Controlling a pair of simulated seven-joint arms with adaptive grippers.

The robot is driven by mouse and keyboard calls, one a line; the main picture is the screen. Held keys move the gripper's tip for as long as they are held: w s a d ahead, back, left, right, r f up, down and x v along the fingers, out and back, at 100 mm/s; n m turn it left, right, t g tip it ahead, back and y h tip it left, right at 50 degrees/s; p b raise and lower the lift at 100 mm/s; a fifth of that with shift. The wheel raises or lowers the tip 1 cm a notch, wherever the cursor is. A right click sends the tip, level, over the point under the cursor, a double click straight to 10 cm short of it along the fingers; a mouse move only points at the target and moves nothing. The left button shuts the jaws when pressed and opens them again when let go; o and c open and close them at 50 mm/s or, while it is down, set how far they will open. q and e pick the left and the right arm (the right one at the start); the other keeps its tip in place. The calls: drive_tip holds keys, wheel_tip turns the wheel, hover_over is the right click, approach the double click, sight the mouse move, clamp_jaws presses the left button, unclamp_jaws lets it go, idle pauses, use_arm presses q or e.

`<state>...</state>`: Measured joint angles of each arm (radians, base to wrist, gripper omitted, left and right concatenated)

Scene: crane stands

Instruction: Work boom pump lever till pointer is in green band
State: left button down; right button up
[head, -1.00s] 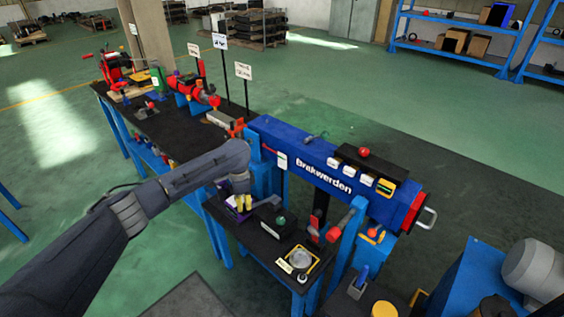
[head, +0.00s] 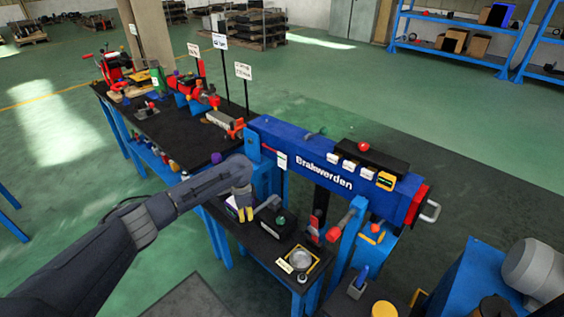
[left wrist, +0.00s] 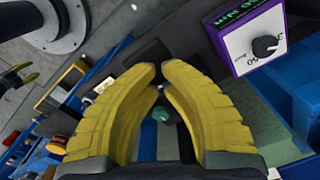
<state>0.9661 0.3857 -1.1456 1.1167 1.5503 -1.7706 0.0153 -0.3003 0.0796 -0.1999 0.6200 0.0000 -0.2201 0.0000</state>
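My left gripper (head: 246,214) has yellow fingers and points down beside the black pump box with a green knob (head: 281,221). The pump lever (head: 267,204) is a short grey bar running from above this box toward the fingers. In the left wrist view the gripper (left wrist: 161,75) has its fingertips close together, apparently shut on the dark lever end (left wrist: 150,52). The green knob (left wrist: 160,113) shows between the fingers. The round gauge (head: 300,259) lies at the near bench corner; its pointer is too small to read. What seems to be my right gripper (left wrist: 18,77) shows small at the left edge.
A purple box with a dial (left wrist: 250,35) stands close to my left gripper. The left bench (head: 165,125) carries several devices.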

use_arm(q)
wheel_tip(320, 180, up, 9)
drive_tip(key=shift+r, duration=0.2)
idle(0.9)
idle(1.5)
idle(3.2)
drive_tip(key=shift+r, duration=0.15)
idle(0.6)
idle(0.8)
